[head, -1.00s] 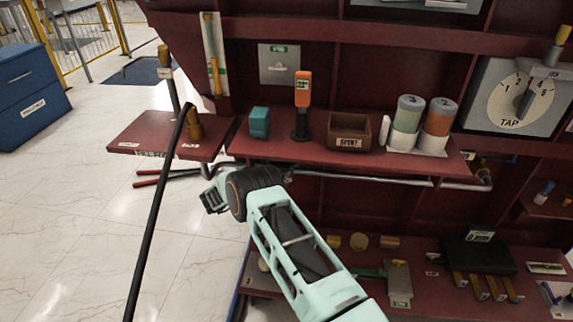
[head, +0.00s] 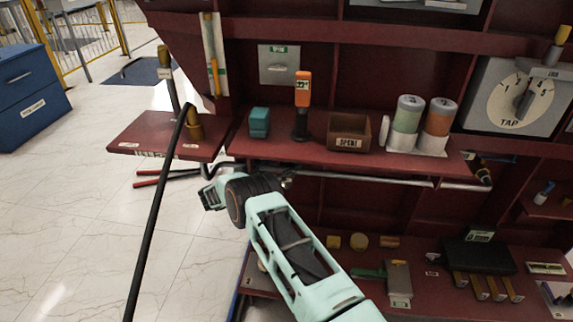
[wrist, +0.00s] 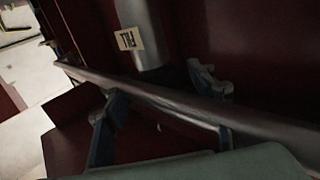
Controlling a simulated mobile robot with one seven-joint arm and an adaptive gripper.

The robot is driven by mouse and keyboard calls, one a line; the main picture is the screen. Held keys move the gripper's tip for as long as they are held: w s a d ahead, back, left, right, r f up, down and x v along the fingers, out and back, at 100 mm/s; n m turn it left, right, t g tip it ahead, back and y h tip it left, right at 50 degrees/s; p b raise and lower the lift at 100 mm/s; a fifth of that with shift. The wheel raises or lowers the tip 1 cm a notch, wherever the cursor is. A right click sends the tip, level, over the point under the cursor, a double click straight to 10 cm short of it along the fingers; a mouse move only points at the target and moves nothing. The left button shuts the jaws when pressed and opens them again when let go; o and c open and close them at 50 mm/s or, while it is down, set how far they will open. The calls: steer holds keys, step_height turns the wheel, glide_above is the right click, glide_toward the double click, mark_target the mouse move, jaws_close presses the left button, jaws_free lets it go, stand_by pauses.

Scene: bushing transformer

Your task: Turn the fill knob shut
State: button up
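I cannot make out the fill knob for certain in either view. In the head view, small lettered labels (head: 150,154) sit on the front edge of the left shelf, and a brass fitting (head: 195,127) stands on that shelf. My arm reaches up to just below the middle shelf's front edge, and the gripper's fingers are mostly hidden there. In the wrist view my gripper (wrist: 158,102) has its two blue-grey fingers spread apart. A grey rail (wrist: 165,98) runs diagonally across between them. A grey upright pipe (wrist: 143,30) with a pale tag (wrist: 129,39) is beyond.
The middle shelf (head: 350,160) holds a teal block (head: 259,122), an orange-topped meter (head: 302,90), a brown bin (head: 348,132) and two capped jars. A black hose (head: 150,225) hangs at the left. A lower shelf (head: 345,270) carries small parts. Open floor lies left.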

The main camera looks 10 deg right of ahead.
steer(key=shift+a, duration=0.1)
steer(key=v, duration=1.2)
